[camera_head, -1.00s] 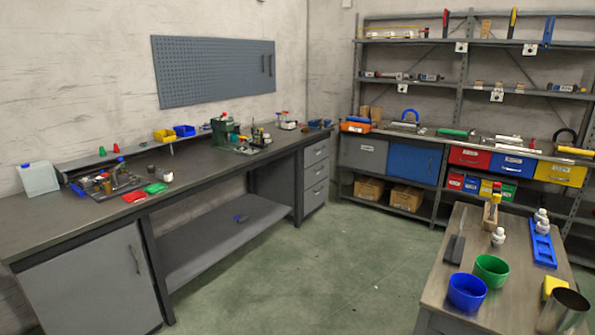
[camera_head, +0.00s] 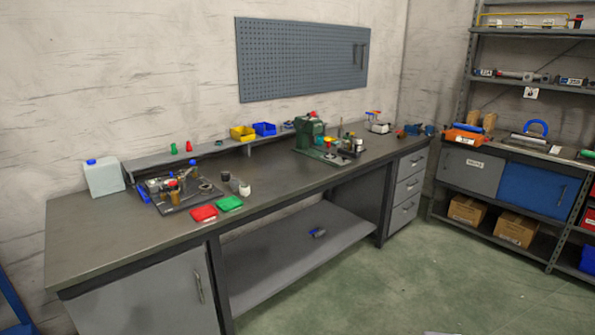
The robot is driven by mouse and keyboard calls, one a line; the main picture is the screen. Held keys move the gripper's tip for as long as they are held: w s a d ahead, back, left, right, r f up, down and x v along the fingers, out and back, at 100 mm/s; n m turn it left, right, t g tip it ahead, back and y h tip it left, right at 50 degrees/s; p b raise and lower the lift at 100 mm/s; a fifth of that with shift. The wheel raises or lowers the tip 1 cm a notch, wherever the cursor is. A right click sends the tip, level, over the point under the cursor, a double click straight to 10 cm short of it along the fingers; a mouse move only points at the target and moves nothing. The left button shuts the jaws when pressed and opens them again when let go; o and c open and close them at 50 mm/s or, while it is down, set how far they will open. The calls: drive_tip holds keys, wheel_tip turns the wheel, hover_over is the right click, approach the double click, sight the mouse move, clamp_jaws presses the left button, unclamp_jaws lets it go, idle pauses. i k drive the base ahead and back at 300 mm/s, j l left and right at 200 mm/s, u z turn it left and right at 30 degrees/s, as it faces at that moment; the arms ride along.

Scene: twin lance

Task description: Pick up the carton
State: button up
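Two brown cardboard cartons stand side by side on the bottom shelf of the rack at the right: a left carton (camera_head: 467,210) and a right carton (camera_head: 515,229). Both are below the grey and blue cabinet fronts. Small brown box-like pieces (camera_head: 482,121) also stand on the rack's counter, partly hidden behind an orange item. I cannot tell which of these is the task's carton. My gripper is not in view.
A long grey workbench (camera_head: 110,235) runs along the left wall, with a white jug (camera_head: 104,176), red and green trays and a green machine (camera_head: 309,132) on it. Open green floor (camera_head: 400,285) lies before the bench and rack. A blue bar (camera_head: 12,300) shows at the lower left.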

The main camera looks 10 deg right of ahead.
sight(474, 117)
drive_tip(key=i+l+z, duration=0.2)
drive_tip(key=i+z, duration=0.25)
drive_tip(key=i+l+z, duration=0.15)
drive_tip(key=i+z, duration=0.15)
drive_tip(key=z, duration=0.15)
drive_tip(key=i+z, duration=0.45)
drive_tip(key=i+j+z, duration=0.2)
drive_tip(key=z, duration=0.2)
drive_tip(key=i+u, duration=0.1)
drive_tip(key=i, duration=0.6)
drive_tip(key=i+u, duration=0.1)
drive_tip(key=i, duration=0.65)
drive_tip(key=i+l+u, duration=0.15)
drive_tip(key=i, duration=0.55)
drive_tip(key=i+l+u, duration=0.1)
drive_tip(key=i, duration=0.6)
drive_tip(key=i+j+z, duration=0.1)
drive_tip(key=i+z, duration=0.2)
drive_tip(key=i, duration=0.25)
drive_tip(key=i+j+z, duration=0.3)
drive_tip(key=i, duration=0.25)
drive_tip(key=i+j+z, duration=0.25)
drive_tip(key=i, duration=0.3)
drive_tip(key=i+j+z, duration=0.3)
drive_tip(key=i+j, duration=0.1)
drive_tip(key=i, duration=0.1)
